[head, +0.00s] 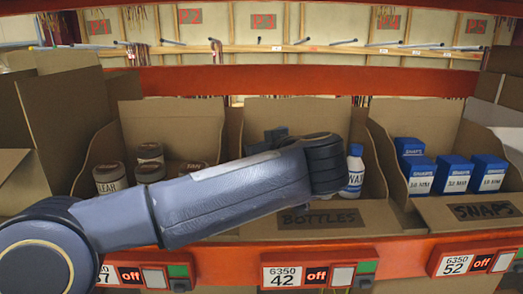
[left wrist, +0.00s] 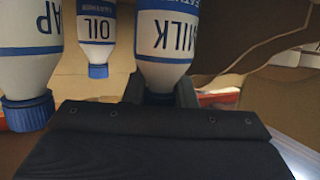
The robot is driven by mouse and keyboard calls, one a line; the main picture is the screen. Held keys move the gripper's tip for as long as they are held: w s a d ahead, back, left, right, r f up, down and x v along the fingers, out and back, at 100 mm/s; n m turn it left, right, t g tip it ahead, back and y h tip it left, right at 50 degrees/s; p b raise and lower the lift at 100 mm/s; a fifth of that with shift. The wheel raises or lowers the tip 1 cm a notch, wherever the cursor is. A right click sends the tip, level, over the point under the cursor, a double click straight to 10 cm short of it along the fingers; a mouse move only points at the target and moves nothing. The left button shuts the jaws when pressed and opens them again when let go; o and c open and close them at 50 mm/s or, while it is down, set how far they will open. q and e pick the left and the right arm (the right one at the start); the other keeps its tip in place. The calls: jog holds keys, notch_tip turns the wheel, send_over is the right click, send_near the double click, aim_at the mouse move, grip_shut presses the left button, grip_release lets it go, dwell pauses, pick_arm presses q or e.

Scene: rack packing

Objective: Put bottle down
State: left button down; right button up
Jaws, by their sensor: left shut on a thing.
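My left gripper (left wrist: 160,94) is shut on the blue cap end of a white and blue bottle marked MILK (left wrist: 165,45). In the head view my left arm reaches over the middle bin marked BOTTLES (head: 320,219), and its dark wrist hides the fingers. Two other bottles show in the left wrist view: one marked OIL (left wrist: 97,30) and one whose label ends in AP (left wrist: 28,50). In the head view a white bottle with a blue cap (head: 354,172) stands upright at the bin's right side. Whether the held bottle touches the bin floor is unclear. My right gripper is out of view.
The left bin holds several brown-lidded jars (head: 110,178). The right bin, marked SNAPS (head: 484,210), holds several blue boxes (head: 453,175). Cardboard walls divide the bins, and an orange shelf edge (head: 220,265) with labels runs in front. An orange beam (head: 300,80) crosses above.

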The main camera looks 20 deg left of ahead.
pick_arm(q)
jog(key=shift+f, duration=0.15)
jog(key=c, duration=1.5)
grip_release()
jog(key=shift+d+r, duration=0.1)
jog(key=shift+r, duration=0.1)
jog(key=b+v, duration=0.1)
jog(key=v, duration=1.1)
jog(key=shift+b, duration=0.3)
